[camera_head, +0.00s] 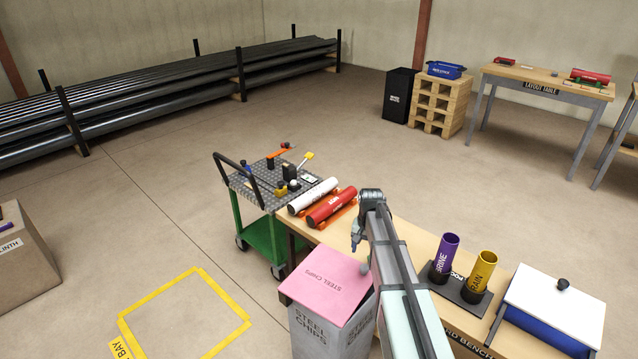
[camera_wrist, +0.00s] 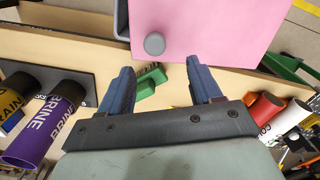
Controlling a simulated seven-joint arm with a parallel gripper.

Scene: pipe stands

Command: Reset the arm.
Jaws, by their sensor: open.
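My arm reaches over the wooden bench (camera_head: 408,238) from the lower right in the head view. My gripper (camera_head: 356,243) hangs from its end, pointing down near the pink lid. In the wrist view its two blue fingers (camera_wrist: 162,72) are spread wide with nothing held between them. The pink lid (camera_head: 325,283) marked "STEEL CHIPS" lies on the grey bin (camera_head: 330,335), at a slight angle to it. The lid's grey knob (camera_wrist: 154,44) shows just beyond the fingertips, apart from them. A green brush (camera_wrist: 148,84) lies on the bench behind the fingers.
Purple "BRINE" (camera_head: 443,258) and yellow pipes (camera_head: 478,277) stand upright on a dark base, right of my arm. A blue box with a white lid (camera_head: 555,305) is farther right. Red (camera_head: 332,207) and white pipes (camera_head: 313,196) lie left. A green cart (camera_head: 262,230) stands beyond.

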